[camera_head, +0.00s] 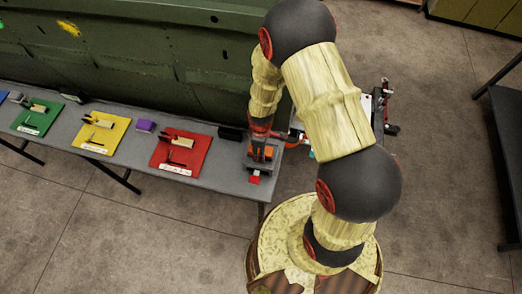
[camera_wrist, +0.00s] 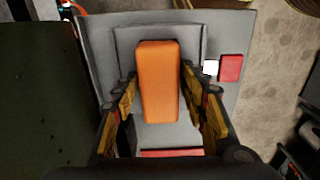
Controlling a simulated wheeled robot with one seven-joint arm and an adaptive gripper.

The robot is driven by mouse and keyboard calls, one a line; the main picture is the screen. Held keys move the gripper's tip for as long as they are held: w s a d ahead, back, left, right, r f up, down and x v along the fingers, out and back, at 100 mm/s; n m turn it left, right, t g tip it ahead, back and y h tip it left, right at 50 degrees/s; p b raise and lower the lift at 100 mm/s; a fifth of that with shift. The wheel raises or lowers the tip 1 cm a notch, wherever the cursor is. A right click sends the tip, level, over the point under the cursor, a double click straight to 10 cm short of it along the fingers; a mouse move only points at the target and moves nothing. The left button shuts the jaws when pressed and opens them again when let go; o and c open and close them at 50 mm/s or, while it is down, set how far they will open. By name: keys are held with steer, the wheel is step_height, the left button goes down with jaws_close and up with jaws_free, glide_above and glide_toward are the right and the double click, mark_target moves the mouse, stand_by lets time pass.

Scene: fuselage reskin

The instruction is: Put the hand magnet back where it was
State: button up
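An orange block, seemingly the hand magnet (camera_wrist: 159,85), lies on a grey raised pad at the table's right end. It also shows in the head view (camera_head: 264,153), partly hidden by my gripper. My gripper (camera_wrist: 159,78) points down over it, with one finger along each long side. Narrow gaps show between the fingers and the block, so the gripper looks open around it. The grey pad (camera_wrist: 126,42) shows beyond and beside the block. A red strip (camera_wrist: 172,153) shows near the palm; what it belongs to is unclear.
A red square (camera_wrist: 231,68) and a small white square (camera_wrist: 210,67) lie right of the pad. Red (camera_head: 199,159), yellow (camera_head: 87,144) and green (camera_head: 24,122) mats with tools lie along the table. The green fuselage panel (camera_head: 150,60) stands behind the table.

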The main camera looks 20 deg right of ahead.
steer(key=shift+o, duration=0.9)
steer(key=shift+r, duration=0.25)
steer(key=s+r+m+t, duration=0.3)
steer(key=r+m, duration=0.2)
steer(key=r, duration=2.8)
steer(key=s+r+m+t, duration=0.2)
steer(key=s+r+m, duration=0.3)
steer(key=s+r, duration=0.5)
steer(key=shift+s+r+m+t, duration=0.3)
steer(key=shift+s+r+m, duration=0.1)
steer(key=shift+s, duration=0.1)
steer(key=shift+f, duration=0.1)
